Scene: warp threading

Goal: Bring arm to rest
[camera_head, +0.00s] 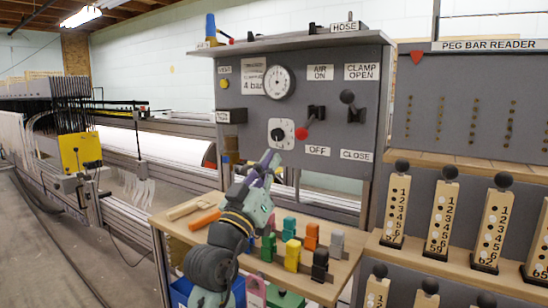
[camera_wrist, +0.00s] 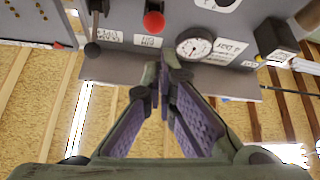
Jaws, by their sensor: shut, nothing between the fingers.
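My gripper (camera_head: 268,168) is raised in front of the grey control panel (camera_head: 226,160), just below the lower dial (camera_head: 281,133). Its fingertips (camera_wrist: 163,70) meet in the wrist view, with nothing held between them. My arm reaches up from the bottom of the head view, over the wooden shelf. I cannot tell whether the fingertips touch the panel.
The panel carries a gauge (camera_head: 279,82), a red-knobbed lever (camera_head: 302,133) and a black-knobbed lever (camera_head: 348,97). Several coloured blocks (camera_head: 311,236) stand on the shelf (camera_head: 343,264). Numbered peg bars (camera_head: 441,218) stand at the right.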

